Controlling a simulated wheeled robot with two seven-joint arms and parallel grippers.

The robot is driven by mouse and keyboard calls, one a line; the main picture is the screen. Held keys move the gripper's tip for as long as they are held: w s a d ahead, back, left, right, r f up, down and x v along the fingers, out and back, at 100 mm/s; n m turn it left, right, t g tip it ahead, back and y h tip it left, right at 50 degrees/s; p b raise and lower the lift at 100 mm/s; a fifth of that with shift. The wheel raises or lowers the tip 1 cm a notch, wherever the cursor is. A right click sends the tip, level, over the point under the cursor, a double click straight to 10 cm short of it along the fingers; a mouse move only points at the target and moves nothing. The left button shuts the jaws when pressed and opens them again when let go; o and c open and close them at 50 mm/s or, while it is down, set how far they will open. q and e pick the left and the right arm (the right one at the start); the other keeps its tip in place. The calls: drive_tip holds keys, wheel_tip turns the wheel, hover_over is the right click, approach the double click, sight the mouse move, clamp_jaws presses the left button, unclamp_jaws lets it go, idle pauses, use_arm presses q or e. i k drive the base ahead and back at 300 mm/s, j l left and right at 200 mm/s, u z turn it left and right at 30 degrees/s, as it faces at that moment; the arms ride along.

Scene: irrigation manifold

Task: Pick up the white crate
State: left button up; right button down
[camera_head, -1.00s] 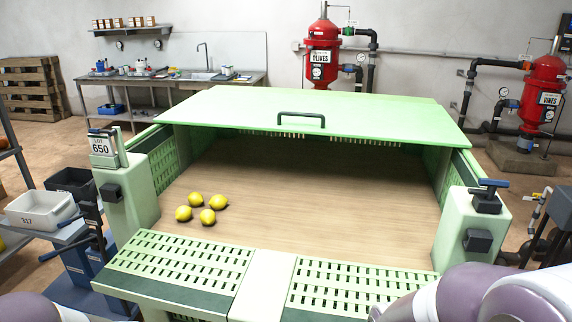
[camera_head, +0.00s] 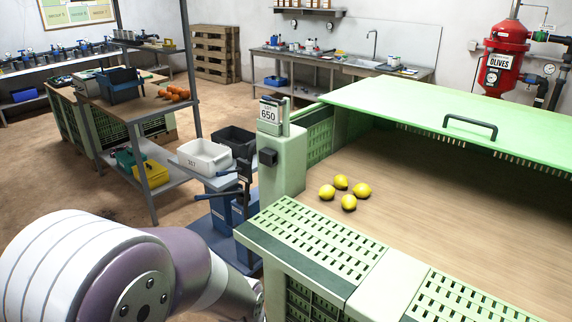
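The white crate (camera_head: 204,158) is a small open bin with a printed number on its front. It sits on a grey stand (camera_head: 222,180) left of the green machine, beside a black crate (camera_head: 236,141). My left arm fills the lower left of the view, below and in front of the crate and apart from it. Its gripper is not clearly visible; the arm runs down out of the frame near the machine's front. My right gripper is out of view.
The green machine (camera_head: 312,235) with several lemons (camera_head: 342,188) on its wooden bed fills the right. A shelf rack (camera_head: 150,185) with bins and oranges stands left of the crate. Blue equipment (camera_head: 222,222) lies under the stand. Open floor (camera_head: 60,185) lies farther left.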

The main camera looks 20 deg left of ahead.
sight(205, 157)
drive_tip(key=u, duration=1.4)
drive_tip(key=i+u, duration=0.2)
drive_tip(key=i, duration=0.4)
drive_tip(key=i+u, duration=0.2)
drive_tip(key=i, duration=0.35)
drive_tip(key=i+l+u, duration=0.2)
drive_tip(key=i, duration=0.4)
drive_tip(key=i+z, duration=0.5)
drive_tip(key=i+j+z, duration=0.45)
drive_tip(key=i, duration=0.15)
drive_tip(key=i+l+z, duration=0.15)
drive_tip(key=z, duration=0.25)
drive_tip(key=i+z, duration=0.75)
drive_tip(key=k, duration=0.1)
